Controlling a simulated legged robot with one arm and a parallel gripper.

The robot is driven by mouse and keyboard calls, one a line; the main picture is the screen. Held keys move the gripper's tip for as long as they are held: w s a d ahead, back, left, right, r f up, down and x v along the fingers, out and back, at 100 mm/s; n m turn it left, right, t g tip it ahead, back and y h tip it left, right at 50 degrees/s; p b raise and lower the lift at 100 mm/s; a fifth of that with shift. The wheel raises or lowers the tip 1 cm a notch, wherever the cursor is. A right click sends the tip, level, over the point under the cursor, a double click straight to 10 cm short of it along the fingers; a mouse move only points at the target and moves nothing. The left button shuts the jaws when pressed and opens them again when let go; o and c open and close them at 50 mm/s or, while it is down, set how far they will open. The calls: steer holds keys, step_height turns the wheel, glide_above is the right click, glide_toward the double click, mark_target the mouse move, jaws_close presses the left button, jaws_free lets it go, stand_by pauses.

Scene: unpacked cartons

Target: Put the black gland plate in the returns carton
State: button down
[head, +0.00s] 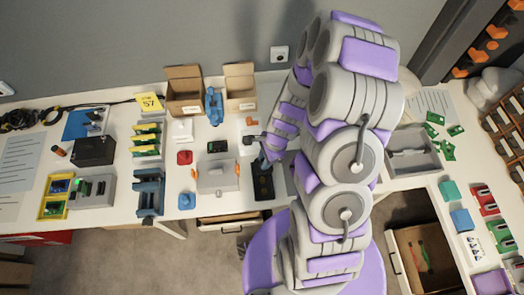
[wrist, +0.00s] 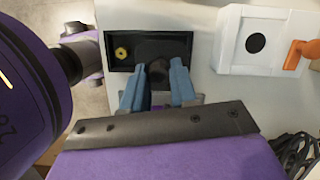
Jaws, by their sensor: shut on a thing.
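My gripper (wrist: 157,78) has blue fingers shut on a dark, rounded piece that stands up between them. This piece appears to be part of the black gland plate (wrist: 122,62), a dark rectangle with a yellow round spot at one end. In the head view the black plate (head: 263,188) is near the front table edge, beside my gripper (head: 268,156). I cannot tell whether it touches the table. Two open brown cartons stand at the back, one left (head: 185,97) and one right (head: 240,95). No label tells me which is the returns carton.
A pale box with an orange lever (head: 217,180) stands just left of the plate; it also shows in the wrist view (wrist: 240,62). A blue clamp-like thing (head: 214,107) stands between the cartons. A grey tray (head: 412,160) lies right of my arm.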

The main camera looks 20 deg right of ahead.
steer(key=shift+s, duration=0.4)
